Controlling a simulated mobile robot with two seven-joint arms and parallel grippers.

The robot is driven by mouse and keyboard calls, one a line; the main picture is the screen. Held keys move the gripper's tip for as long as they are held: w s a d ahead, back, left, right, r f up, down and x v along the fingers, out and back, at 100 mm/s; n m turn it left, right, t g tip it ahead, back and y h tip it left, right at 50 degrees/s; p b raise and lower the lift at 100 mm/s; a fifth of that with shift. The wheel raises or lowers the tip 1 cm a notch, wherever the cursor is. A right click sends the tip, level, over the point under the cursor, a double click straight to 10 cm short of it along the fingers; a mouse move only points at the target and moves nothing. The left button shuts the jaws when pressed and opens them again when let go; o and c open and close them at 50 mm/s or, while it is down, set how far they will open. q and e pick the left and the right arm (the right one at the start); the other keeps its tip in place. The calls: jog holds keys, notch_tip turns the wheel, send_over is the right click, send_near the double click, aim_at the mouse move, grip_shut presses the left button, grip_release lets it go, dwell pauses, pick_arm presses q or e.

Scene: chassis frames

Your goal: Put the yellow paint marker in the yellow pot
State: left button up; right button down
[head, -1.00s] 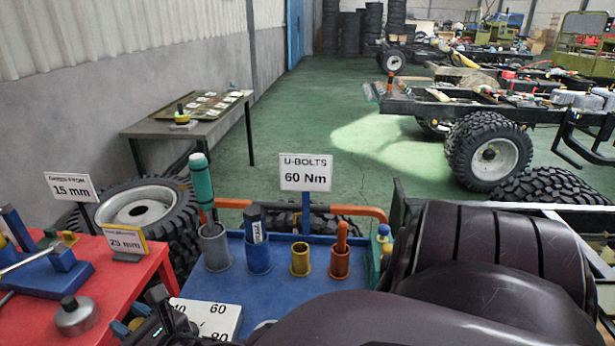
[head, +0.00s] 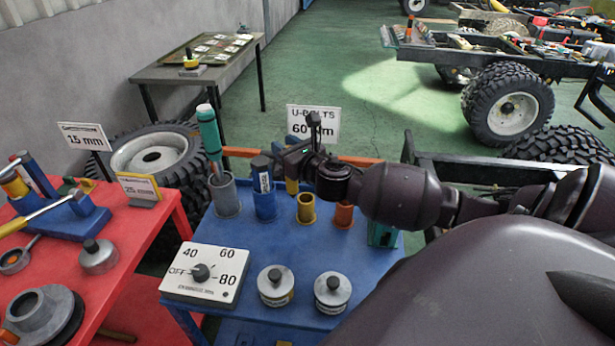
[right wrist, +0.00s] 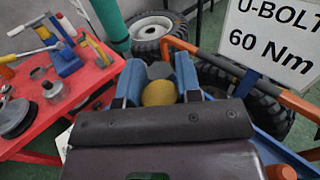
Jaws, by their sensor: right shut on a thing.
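My right gripper (head: 294,168) is shut on the yellow paint marker (head: 292,187), which hangs below it; the gripper hides its upper part. In the right wrist view the marker's rounded yellow end (right wrist: 159,93) shows between the two blue-grey fingers. The yellow pot (head: 306,208) stands on the blue cart top. The marker's visible part is just left of and above the pot's rim in the head view. I cannot tell whether its lower end is behind the rim or inside it. My left gripper is not in view.
A grey pot (head: 224,197) with a teal marker and a blue pot (head: 264,204) with a dark blue marker stand left. An orange pot (head: 343,216) is right. The U-bolts sign (head: 328,120) stands behind. A dial box (head: 205,272) and two lidded tins are in front.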

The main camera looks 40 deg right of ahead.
jog(key=w+d+r, duration=0.2)
jog(key=d+r, duration=0.4)
jog(key=d, duration=0.1)
notch_tip(320, 180, down, 20)
jog(key=b, duration=0.5)
jog(key=shift+m+h, duration=0.3)
jog(key=shift+f, duration=0.2)
jog(key=c, duration=0.8)
grip_release()
jog(key=shift+r, duration=0.1)
